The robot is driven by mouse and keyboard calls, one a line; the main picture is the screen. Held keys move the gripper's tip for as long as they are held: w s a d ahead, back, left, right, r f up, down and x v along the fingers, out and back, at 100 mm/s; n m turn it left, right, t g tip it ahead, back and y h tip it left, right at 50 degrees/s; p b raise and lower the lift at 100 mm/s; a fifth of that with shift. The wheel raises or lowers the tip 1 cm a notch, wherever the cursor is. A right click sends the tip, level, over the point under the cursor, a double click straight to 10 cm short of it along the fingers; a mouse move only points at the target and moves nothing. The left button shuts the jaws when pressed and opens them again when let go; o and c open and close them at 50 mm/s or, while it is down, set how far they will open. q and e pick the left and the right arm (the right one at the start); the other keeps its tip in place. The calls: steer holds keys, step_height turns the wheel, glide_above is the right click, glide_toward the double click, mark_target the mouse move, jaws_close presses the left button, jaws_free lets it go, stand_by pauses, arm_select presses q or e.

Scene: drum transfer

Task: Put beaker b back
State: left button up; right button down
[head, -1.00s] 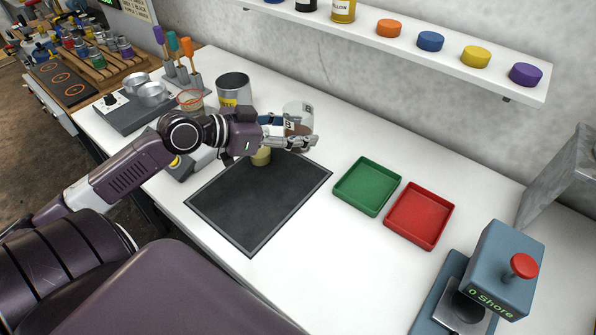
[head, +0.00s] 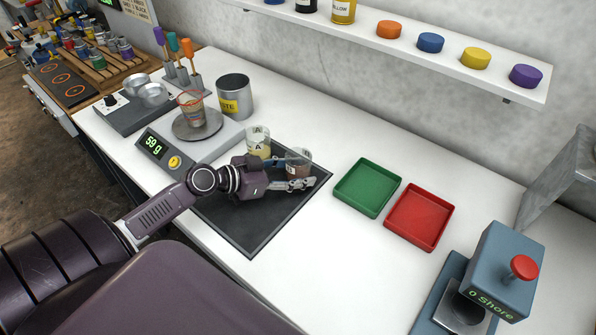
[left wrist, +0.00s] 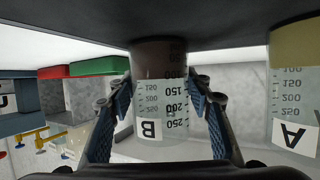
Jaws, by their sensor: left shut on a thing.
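Beaker b (head: 299,163), clear with brown contents and a "B" label, is upright at the far right corner of the black mat (head: 250,222). My left gripper (head: 297,183) is shut around its sides. In the left wrist view, which is upside down, beaker b (left wrist: 158,95) sits between both fingers, its base at or very close to the dark mat; I cannot tell whether it touches. Beaker A (head: 258,146), with pale yellow contents, stands just left of it on the mat. It also shows in the left wrist view (left wrist: 292,90). My right gripper is not in view.
A scale (head: 172,150) reading 59 g bears a red-rimmed beaker (head: 191,108). A waste can (head: 234,97) stands behind it. Green (head: 367,187) and red (head: 419,216) trays lie right of the mat. The front of the mat is clear.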

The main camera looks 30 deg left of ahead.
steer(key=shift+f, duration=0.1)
arm_select(q)
steer(key=shift+f, duration=0.1)
steer(key=o, duration=1.2)
steer(key=shift+o, duration=0.7)
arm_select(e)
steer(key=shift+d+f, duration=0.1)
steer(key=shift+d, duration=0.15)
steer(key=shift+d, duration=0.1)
